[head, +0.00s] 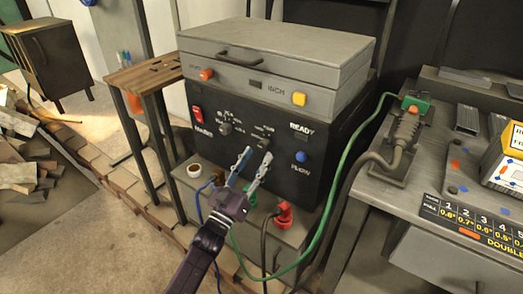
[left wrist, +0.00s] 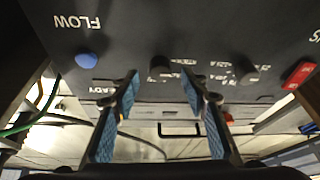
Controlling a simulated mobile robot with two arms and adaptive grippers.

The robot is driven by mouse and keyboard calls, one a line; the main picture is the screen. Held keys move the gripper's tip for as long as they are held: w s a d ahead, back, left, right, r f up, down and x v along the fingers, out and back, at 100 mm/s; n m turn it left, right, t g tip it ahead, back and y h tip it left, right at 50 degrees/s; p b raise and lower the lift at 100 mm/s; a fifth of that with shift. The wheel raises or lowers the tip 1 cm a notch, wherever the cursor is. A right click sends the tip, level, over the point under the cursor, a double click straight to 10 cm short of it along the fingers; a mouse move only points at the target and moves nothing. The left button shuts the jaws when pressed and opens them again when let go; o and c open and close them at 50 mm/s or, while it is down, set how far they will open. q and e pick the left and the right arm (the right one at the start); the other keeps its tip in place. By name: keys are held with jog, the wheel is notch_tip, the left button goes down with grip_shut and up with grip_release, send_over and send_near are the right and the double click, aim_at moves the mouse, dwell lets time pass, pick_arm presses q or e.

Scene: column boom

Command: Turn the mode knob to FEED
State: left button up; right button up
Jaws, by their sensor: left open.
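A black control panel (head: 285,175) faces me on the machine. A dark middle knob (head: 263,143), probably the mode knob, sits on it; its small labels are too blurred to read. In the left wrist view this knob (left wrist: 160,66) shows upside down, between and just beyond my fingertips. My left gripper (head: 255,156) is open and empty in front of the panel, its fingers spread on either side of the knob's line. I see no clear contact, and the remaining gap is hard to judge. My right gripper is not in view.
Another dark knob (head: 226,128) and a red switch (head: 197,114) are left of the middle knob. A blue FLOW knob (head: 301,156) is to the right. A cup (head: 194,170) stands at lower left.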

aim_at(262, 148)
pick_arm(q)
jog(key=shift+x, duration=1.85)
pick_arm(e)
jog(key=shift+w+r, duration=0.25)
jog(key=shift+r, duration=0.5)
pick_arm(q)
grip_shut()
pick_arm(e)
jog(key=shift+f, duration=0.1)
